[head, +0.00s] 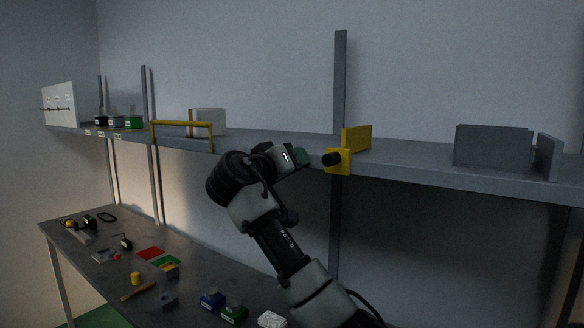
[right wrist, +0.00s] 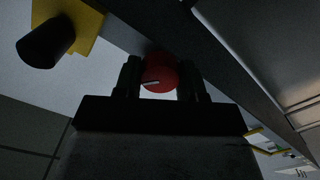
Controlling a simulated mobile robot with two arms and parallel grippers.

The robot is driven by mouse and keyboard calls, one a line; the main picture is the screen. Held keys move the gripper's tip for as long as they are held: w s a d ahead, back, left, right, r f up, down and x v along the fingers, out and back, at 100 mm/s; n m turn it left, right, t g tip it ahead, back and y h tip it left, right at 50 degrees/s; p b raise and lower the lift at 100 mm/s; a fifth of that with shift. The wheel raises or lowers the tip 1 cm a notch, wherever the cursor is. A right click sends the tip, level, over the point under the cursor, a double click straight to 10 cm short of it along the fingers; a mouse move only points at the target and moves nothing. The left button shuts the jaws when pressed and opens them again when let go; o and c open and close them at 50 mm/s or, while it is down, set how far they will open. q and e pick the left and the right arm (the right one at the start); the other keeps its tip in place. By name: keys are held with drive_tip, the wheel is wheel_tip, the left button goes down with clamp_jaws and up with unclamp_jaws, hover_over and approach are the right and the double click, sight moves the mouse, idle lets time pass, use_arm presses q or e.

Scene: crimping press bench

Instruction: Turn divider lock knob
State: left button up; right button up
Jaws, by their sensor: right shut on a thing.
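A round red knob (right wrist: 160,73) with a white line across its face sits at the shelf's edge in the right wrist view. My right gripper (right wrist: 159,78) is shut on it, one dark finger on each side. The white line lies nearly level in that view. In the head view my right gripper (head: 303,157) is at the shelf's front edge, and the red knob is hidden there. Just right of it, a yellow divider (head: 356,139) carries a black knob (head: 332,158), which also shows in the right wrist view (right wrist: 47,43). My left gripper is not in view.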

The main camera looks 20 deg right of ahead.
drive_tip(key=n, duration=0.5)
drive_tip(key=shift+n, duration=0.3)
drive_tip(key=n, duration=0.5)
drive_tip(key=shift+n, duration=0.4)
drive_tip(key=o, duration=0.9)
drive_tip(key=shift+w+a, duration=0.1)
drive_tip(key=shift+a, duration=0.05)
drive_tip(key=shift+f, duration=0.1)
